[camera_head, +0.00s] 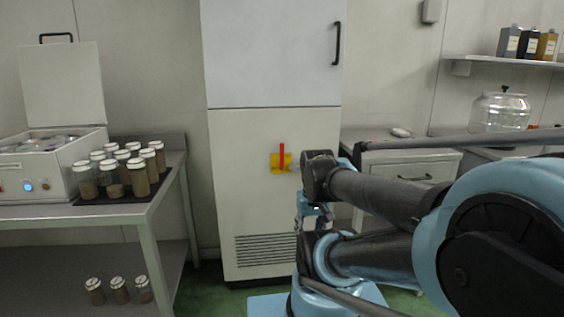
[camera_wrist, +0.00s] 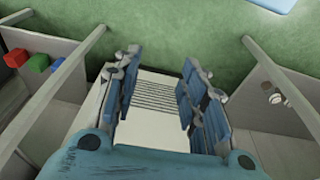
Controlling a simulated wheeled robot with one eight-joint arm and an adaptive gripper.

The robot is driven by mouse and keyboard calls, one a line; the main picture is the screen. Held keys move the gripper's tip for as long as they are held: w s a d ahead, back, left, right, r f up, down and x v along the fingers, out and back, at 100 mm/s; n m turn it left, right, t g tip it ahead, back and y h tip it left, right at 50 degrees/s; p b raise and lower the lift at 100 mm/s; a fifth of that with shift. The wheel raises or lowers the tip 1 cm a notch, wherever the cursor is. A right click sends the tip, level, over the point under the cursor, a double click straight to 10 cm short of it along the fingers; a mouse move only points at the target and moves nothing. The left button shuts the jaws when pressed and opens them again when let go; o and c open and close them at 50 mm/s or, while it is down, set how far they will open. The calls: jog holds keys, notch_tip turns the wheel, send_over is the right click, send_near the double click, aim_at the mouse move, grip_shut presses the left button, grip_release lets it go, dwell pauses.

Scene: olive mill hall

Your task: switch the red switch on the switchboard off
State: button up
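The switchboard is a tall pale cabinet (camera_head: 262,215) in the middle of the head view. Its red switch (camera_head: 282,154) is an upright red handle on a yellow plate (camera_head: 274,163) on the front, above the vent slots. My gripper (camera_wrist: 160,72) is open and empty in the wrist view, its two blue-grey fingers well apart. The vented lower front of the cabinet (camera_wrist: 155,88) shows between and beyond them. The red switch is not visible there. In the head view my gripper is mostly hidden by my arm, to the right of and below the switch, apart from it.
A bench (camera_head: 150,206) with a machine (camera_head: 40,168) and several lidded jars (camera_head: 140,178) stands left. A drawer unit (camera_head: 405,166) stands right, partly behind my arm. Red (camera_wrist: 15,58), green (camera_wrist: 38,63) and blue (camera_wrist: 57,65) blocks show in the wrist view. Green floor lies before the cabinet.

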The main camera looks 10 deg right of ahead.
jog(key=shift+s+r, duration=0.2)
jog(key=shift+s, duration=0.1)
jog(key=c, duration=0.4)
jog(key=shift+a+r, duration=0.15)
jog(key=shift+r, duration=0.05)
grip_shut()
jog(key=w+a+r+m+t+y, duration=0.1)
jog(key=w+a+r+m+y, duration=0.2)
jog(key=w, duration=0.8)
jog(key=w+r+m+t+y, duration=0.2)
jog(key=w+r+y, duration=0.3)
jog(key=w, duration=0.7)
jog(key=w+d+r+m+t+y, duration=0.2)
jog(key=w+d+m+t+y, duration=0.2)
jog(key=w+d, duration=1.1)
jog(key=shift+d+r+t+y, duration=0.15)
jog(key=shift+d+t+y, duration=0.25)
jog(key=shift+d+t, duration=1.1)
jog(key=shift+a+t, duration=0.3)
jog(key=shift+a, duration=0.05)
